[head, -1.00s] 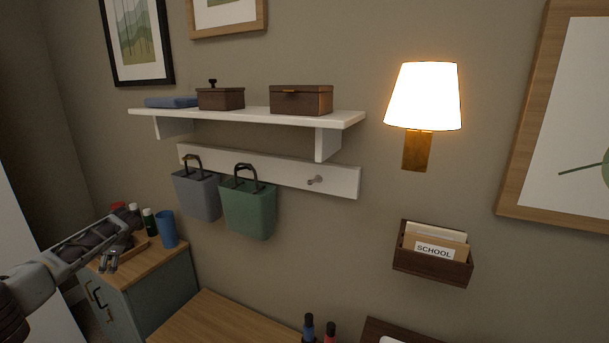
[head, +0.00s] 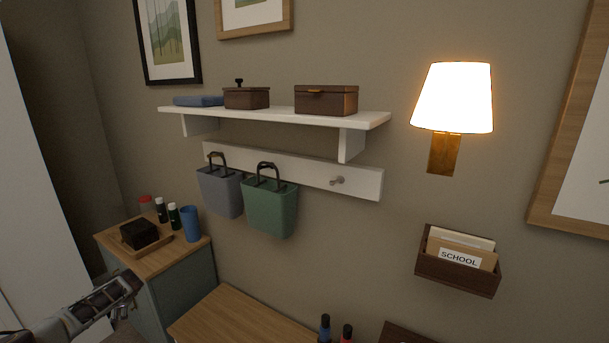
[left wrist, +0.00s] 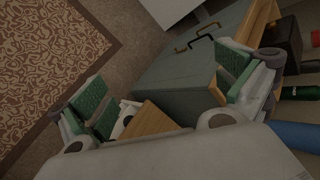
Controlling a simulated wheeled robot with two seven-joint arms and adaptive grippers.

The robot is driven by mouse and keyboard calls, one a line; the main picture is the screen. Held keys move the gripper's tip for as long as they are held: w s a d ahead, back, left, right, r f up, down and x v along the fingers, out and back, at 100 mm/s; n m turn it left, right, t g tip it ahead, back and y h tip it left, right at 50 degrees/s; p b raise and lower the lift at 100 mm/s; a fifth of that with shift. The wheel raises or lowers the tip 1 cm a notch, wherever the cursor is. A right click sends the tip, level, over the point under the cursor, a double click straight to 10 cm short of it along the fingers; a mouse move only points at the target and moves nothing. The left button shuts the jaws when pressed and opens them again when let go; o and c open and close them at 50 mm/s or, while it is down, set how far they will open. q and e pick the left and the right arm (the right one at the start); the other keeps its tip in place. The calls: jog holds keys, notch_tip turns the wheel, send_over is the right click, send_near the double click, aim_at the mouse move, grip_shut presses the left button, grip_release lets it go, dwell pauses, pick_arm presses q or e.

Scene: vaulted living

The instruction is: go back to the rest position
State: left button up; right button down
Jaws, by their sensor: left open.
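My left gripper (head: 126,292) is at the lower left of the head view, in front of the low cabinet and below its top. It is empty. In the left wrist view my left gripper (left wrist: 165,88) has its two green-padded fingers spread wide apart, with nothing between them but the view of the cabinet and floor beyond. My right gripper is in neither view.
A grey-green cabinet (head: 180,285) holds a wooden tray with a black box (head: 139,234), small bottles and a blue cup (head: 190,224). A wooden desk top (head: 240,318) is to its right. A patterned rug (left wrist: 45,60) lies on the floor.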

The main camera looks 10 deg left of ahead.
pick_arm(q)
jog(key=s+a+f+n, duration=0.1)
jog(key=s+a+f, duration=0.35)
jog(key=s, duration=0.95)
jog(key=s+a+f+n, duration=0.1)
jog(key=s+a+f, duration=0.4)
jog(key=s, duration=0.8)
jog(key=s+a+f+n, duration=0.1)
jog(key=s+a+f, duration=0.2)
jog(key=s+f, duration=0.75)
jog(key=s+d+f+n+h, duration=0.1)
jog(key=s+d+f, duration=0.2)
jog(key=d+f, duration=0.5)
jog(key=s+d+f+g+h, duration=0.15)
jog(key=s+d+f, duration=0.25)
jog(key=d, duration=0.8)
jog(key=s+d+f+n+t+h, duration=0.1)
jog(key=s+d+f+h, duration=0.15)
jog(key=d+f, duration=0.6)
jog(key=s+d+f+h, duration=0.1)
jog(key=d+f, duration=0.1)
jog(key=d, duration=1.1)
jog(key=s+d+f+n+h, duration=0.1)
jog(key=d+f, duration=0.2)
jog(key=d, duration=1)
jog(key=s+d+f+h+b, duration=0.1)
jog(key=d+f, duration=0.2)
jog(key=d, duration=1.1)
jog(key=shift+g+h, duration=0.3)
jog(key=shift+g, duration=0.15)
